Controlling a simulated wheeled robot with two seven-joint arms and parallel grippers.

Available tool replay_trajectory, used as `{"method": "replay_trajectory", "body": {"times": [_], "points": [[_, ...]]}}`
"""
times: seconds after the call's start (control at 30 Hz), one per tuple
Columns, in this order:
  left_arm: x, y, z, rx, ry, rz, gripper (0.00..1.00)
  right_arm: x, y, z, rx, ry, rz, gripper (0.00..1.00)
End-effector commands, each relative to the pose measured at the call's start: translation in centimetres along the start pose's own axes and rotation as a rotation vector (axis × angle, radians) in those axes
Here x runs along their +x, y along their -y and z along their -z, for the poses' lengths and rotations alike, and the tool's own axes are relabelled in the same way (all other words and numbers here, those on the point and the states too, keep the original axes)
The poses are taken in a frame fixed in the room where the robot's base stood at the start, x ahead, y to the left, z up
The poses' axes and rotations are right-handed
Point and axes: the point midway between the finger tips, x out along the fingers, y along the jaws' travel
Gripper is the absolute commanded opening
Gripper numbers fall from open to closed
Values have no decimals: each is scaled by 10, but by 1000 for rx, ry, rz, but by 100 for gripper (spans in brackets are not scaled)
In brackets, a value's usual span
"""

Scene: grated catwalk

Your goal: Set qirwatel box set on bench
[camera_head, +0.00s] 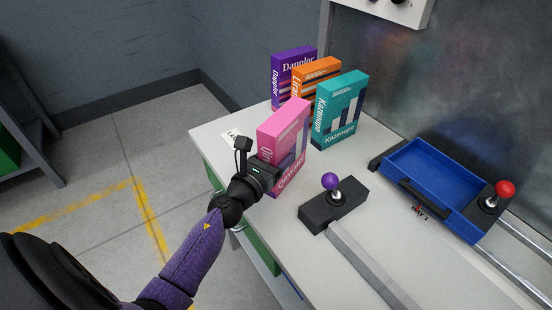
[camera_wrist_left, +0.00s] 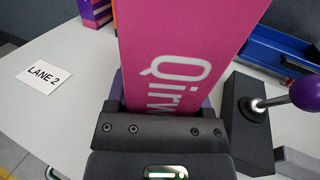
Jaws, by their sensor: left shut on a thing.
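The pink qirwatel box (camera_head: 284,132) stands upright at the left edge of the light grey bench (camera_head: 378,215). In the left wrist view the pink box (camera_wrist_left: 185,50) fills the middle, with part of its white lettering showing. My left gripper (camera_head: 266,174) is shut on the lower part of this box. Its fingertips are hidden by the box and the gripper body. The box's base is low at the bench top; I cannot tell whether it touches. My right gripper is not in view.
Purple (camera_head: 290,66), orange (camera_head: 316,72) and teal (camera_head: 339,108) boxes stand behind the pink one. A black block with a purple-knobbed lever (camera_head: 331,182) is to its right. A blue tray (camera_head: 430,170) and red-knobbed lever (camera_head: 504,189) lie farther right. A LANE 2 card (camera_wrist_left: 43,77) lies left.

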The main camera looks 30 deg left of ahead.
Motion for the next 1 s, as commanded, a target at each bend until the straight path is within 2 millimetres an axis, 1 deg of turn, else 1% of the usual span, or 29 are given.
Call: {"method": "replay_trajectory", "body": {"times": [0.1,0.13,0.17,0.2,0.27,0.3,0.5,0.6,0.67,0.83,1.0], "points": [[0,0,3,0,1,0,0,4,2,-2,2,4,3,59],[0,0,4,0,-1,0,68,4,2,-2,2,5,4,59],[0,0,3,-1,0,0,74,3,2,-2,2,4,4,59],[0,0,3,-1,0,0,83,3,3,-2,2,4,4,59],[0,0,3,-1,0,0,96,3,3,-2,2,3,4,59],[0,0,3,-1,0,0,100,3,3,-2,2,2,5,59],[0,0,2,-1,0,0,100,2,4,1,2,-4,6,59],[-2,0,-2,0,0,0,100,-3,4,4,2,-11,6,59],[-13,0,0,-1,-2,-1,100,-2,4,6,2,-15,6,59],[-56,0,2,-2,-5,-1,100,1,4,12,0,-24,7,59],[-96,0,2,-1,-4,-2,100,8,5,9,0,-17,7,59]]}}
